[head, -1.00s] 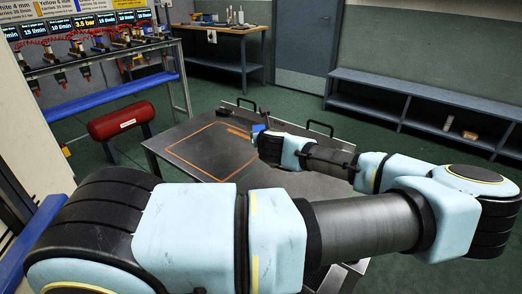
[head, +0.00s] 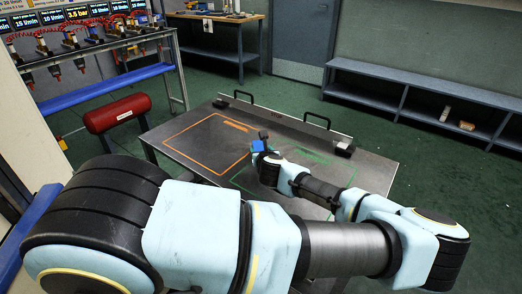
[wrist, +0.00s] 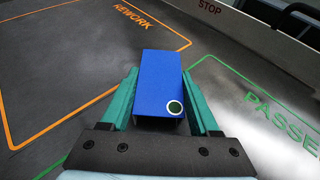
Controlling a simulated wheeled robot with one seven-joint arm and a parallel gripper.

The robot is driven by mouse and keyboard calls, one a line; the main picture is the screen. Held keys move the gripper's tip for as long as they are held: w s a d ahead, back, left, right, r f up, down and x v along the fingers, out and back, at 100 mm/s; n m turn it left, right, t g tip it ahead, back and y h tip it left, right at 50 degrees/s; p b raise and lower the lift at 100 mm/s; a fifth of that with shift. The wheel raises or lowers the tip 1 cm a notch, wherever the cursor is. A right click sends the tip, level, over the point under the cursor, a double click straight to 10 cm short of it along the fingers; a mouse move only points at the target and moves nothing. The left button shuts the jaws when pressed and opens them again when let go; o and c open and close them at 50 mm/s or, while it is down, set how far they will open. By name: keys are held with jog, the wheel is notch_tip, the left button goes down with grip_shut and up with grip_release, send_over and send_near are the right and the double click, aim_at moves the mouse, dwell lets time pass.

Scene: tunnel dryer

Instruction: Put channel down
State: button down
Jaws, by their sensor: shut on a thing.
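The channel is a blue piece (wrist: 158,80) with a pale-rimmed dark round spot near one corner. In the wrist view it lies between the two green fingers of my gripper (wrist: 160,98), which is shut on it. The head view shows the channel (head: 258,146) small, over the grey table (head: 180,137). Behind it on the table are an orange outline marked REWORK (wrist: 132,16), to the left, and a green outline marked PASSED (wrist: 285,118), to the right. The channel appears over the strip between them. Its height above the table cannot be told.
A red cylinder (head: 117,112) stands left of the table. A shelf bench (head: 420,91) lines the back wall.

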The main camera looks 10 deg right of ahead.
jog(key=shift+c, duration=0.6)
grip_release()
jog(key=shift+f, duration=0.1)
jog(key=shift+s+r, duration=0.1)
jog(key=shift+r, duration=0.1)
jog(key=b+v, duration=0.2)
jog(key=v, duration=0.9)
jog(key=shift+s+r, duration=0.1)
jog(key=shift+s, duration=0.3)
